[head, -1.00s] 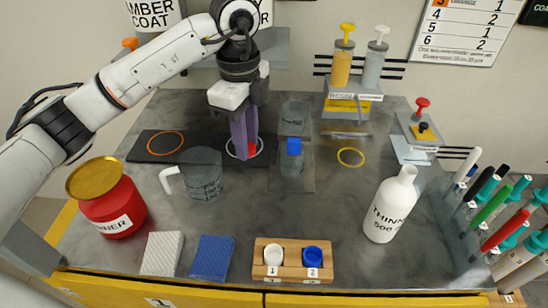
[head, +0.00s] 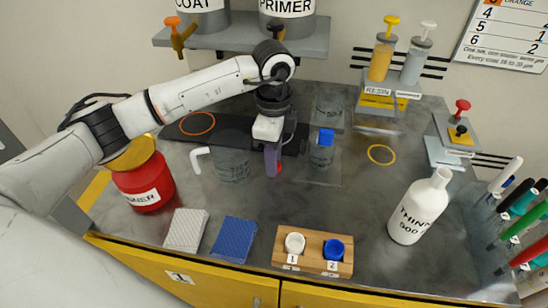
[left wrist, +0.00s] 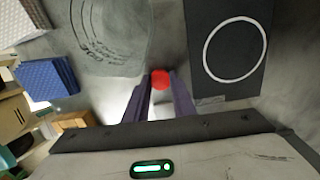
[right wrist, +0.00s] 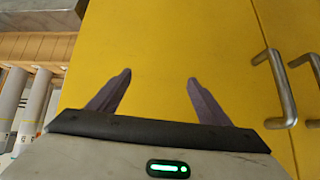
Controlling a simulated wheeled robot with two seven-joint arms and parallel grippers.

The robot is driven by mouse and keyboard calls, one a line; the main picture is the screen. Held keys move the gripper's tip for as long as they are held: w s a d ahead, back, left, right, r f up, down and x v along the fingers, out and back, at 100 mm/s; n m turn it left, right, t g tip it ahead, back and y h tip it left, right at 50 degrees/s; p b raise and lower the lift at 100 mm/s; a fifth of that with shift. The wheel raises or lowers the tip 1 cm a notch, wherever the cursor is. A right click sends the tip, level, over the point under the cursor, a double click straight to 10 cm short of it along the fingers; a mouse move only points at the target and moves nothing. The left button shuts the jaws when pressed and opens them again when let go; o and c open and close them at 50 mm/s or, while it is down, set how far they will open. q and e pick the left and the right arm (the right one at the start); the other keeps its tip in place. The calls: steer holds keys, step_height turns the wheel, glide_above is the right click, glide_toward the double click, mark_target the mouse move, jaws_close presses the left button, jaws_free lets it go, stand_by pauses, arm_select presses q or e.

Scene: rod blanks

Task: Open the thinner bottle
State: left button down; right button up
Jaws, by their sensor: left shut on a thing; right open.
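The thinner bottle (head: 416,212) is white with black lettering and stands upright on the right of the bench; its narrow top looks white, with no separate cap distinguishable. My left gripper (head: 272,172) is well to its left, over the bench between a clear beaker and the black mat. It is shut on a small red thing (head: 279,168), which also shows between the fingertips in the left wrist view (left wrist: 160,80). Most of the red thing is hidden. My right gripper (right wrist: 155,85) is open and empty in front of yellow drawer fronts, seen only in the right wrist view.
The beaker (head: 232,163) and a blue-capped jar (head: 321,155) flank my left gripper. A red can with a gold lid (head: 143,186) stands left. A wooden block (head: 312,264) with white and blue caps is at the front. Pens stand at the right edge.

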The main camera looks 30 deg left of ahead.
arm_select(q)
steer(key=shift+f, duration=0.1)
steer(key=shift+f, duration=0.15)
steer(key=c, duration=1.5)
jaws_free()
